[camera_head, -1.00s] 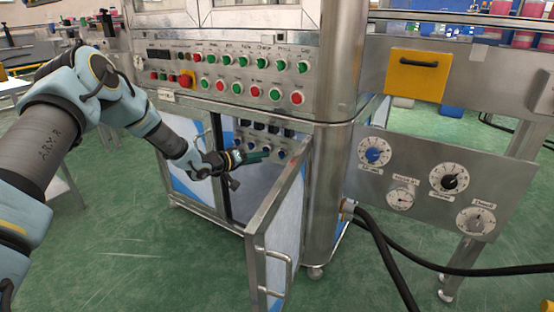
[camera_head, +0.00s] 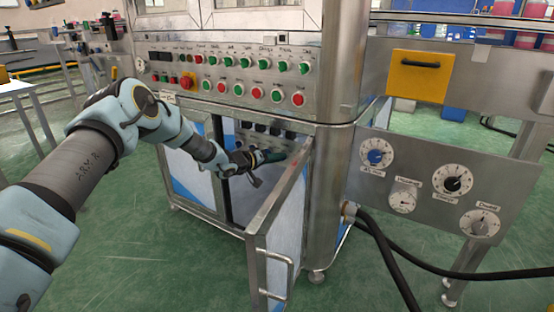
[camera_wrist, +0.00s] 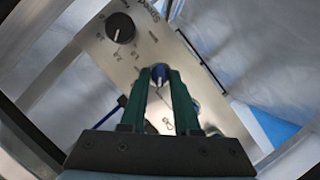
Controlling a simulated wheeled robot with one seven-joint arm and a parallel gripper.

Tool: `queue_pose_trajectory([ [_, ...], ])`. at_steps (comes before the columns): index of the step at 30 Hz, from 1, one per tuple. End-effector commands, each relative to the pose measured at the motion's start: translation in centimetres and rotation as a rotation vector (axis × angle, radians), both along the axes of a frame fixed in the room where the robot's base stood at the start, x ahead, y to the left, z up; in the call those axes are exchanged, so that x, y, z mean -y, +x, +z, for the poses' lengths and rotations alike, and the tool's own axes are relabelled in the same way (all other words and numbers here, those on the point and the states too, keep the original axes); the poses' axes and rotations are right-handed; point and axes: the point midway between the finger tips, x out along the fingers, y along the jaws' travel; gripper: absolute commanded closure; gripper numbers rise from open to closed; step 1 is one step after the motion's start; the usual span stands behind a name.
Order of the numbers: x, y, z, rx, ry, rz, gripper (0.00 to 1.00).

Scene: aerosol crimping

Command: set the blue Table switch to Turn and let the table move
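In the wrist view a small blue knob (camera_wrist: 160,74) with a pale pointer mark sits on a metal panel (camera_wrist: 150,48), between the tips of my gripper (camera_wrist: 161,80). Its label is not readable, so I cannot confirm that it is the Table switch. The two green fingers are apart, one on each side of the knob; whether they touch it is unclear. In the head view my gripper (camera_head: 275,157) is inside the open cabinet, just below a row of dark knobs (camera_head: 262,129). Part of that row is hard to make out.
A larger black knob (camera_wrist: 120,27) sits on the same panel. The open cabinet door (camera_head: 280,215) stands to the right of my gripper. Above is a panel of red and green buttons (camera_head: 235,75). Dials (camera_head: 376,156) and black hoses (camera_head: 395,265) are at the right.

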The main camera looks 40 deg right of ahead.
Motion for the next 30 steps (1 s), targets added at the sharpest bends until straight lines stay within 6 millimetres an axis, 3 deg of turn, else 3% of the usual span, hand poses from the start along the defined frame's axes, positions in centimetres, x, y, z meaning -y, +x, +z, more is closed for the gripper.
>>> queue_pose_trajectory([
  [1,-0.01,0.01,0.01,0.000,0.000,0.000,0.77],
  [7,-0.02,0.01,0.01,0.000,0.000,0.000,0.99],
  [30,-0.03,-0.08,0.02,0.061,0.017,-0.001,1.00],
])
